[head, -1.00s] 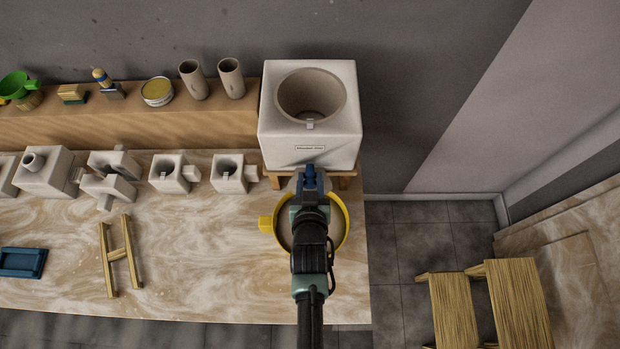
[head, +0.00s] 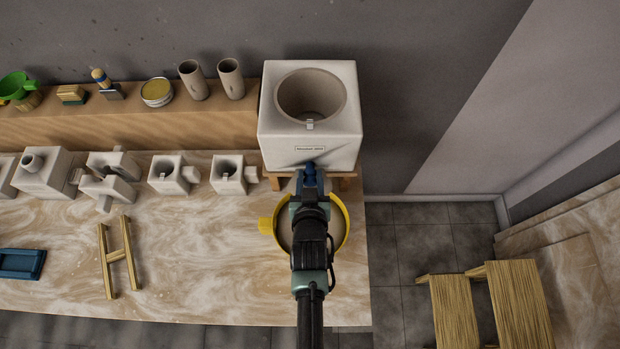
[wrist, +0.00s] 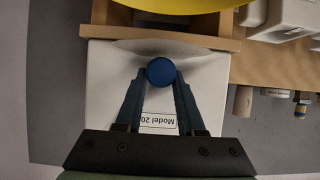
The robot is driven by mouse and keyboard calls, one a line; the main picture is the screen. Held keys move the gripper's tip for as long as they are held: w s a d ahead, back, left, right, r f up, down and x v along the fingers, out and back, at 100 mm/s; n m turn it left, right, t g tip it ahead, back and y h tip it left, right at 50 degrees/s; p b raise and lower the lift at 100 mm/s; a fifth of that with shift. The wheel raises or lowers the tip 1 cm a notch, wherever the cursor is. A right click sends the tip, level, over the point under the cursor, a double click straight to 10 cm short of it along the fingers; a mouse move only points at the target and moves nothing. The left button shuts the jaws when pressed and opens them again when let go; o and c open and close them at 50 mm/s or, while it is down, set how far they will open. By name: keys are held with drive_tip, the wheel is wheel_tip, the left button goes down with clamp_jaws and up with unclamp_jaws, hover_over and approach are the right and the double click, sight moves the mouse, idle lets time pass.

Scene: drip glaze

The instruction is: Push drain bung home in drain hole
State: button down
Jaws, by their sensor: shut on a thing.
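The large white mould block (head: 310,142) stands on a wooden stand at the back right of the table, with a round cavity open at its top. My gripper (head: 311,172) is at the lower front face of the block, below its label. In the wrist view my gripper (wrist: 160,84) is shut on the blue drain bung (wrist: 161,71), whose round end shows between the fingertips. The bung (head: 310,166) also shows small in the head view against the block's front. The drain hole is hidden, and I cannot tell how deep the bung sits.
A yellow-rimmed basin (head: 342,238) stands below my arm. Small white moulds (head: 170,174) line the table to the left, with a wooden frame (head: 119,256) and a blue tray (head: 20,263) in front. A wooden shelf (head: 130,126) runs behind.

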drive_tip(key=shift+w+b, duration=0.4)
drive_tip(key=shift+w, duration=0.35)
drive_tip(key=shift+w+r, duration=0.15)
idle(0.9)
